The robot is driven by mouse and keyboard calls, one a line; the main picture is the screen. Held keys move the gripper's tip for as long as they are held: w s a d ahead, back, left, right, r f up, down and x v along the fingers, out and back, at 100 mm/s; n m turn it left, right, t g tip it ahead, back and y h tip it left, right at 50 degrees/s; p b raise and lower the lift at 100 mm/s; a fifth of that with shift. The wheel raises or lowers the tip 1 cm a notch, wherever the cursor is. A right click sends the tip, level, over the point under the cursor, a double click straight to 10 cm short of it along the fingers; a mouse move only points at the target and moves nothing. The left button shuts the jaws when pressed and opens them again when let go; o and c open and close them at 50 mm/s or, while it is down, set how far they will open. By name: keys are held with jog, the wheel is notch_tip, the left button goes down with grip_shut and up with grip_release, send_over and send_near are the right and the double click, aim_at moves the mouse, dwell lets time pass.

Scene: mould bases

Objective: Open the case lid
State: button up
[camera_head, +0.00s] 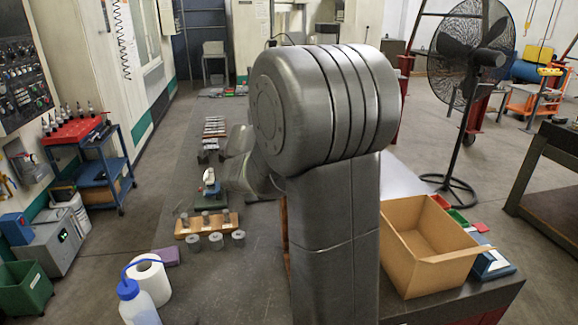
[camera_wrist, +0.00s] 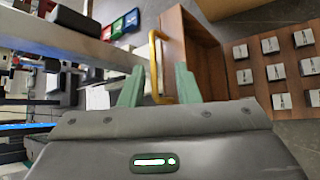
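In the wrist view, a brown wooden case (camera_wrist: 188,45) with a raised-edged panel stands near the middle. A thin yellow bar handle (camera_wrist: 154,60) sits along its left edge. To its right lies a brown wooden board (camera_wrist: 250,90) with several grey square plates; I cannot tell how it joins the case. My gripper (camera_wrist: 158,70) has two green fingers spread apart, with the handle between them. The fingers do not visibly press on the handle. In the head view, my arm hides the gripper and nearly all of the case.
In the head view, an open cardboard box (camera_head: 420,235) stands right of my arm, near small bins (camera_head: 457,217) and a blue-and-white device (camera_head: 492,264). A wooden block with metal cylinders (camera_head: 205,224), a paper roll (camera_head: 150,280) and a bottle (camera_head: 138,303) are on the left.

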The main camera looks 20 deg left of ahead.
jog(key=b+v, duration=0.1)
jog(key=v, duration=0.7)
jog(key=shift+s+r, duration=0.3)
jog(key=shift+c, duration=0.3)
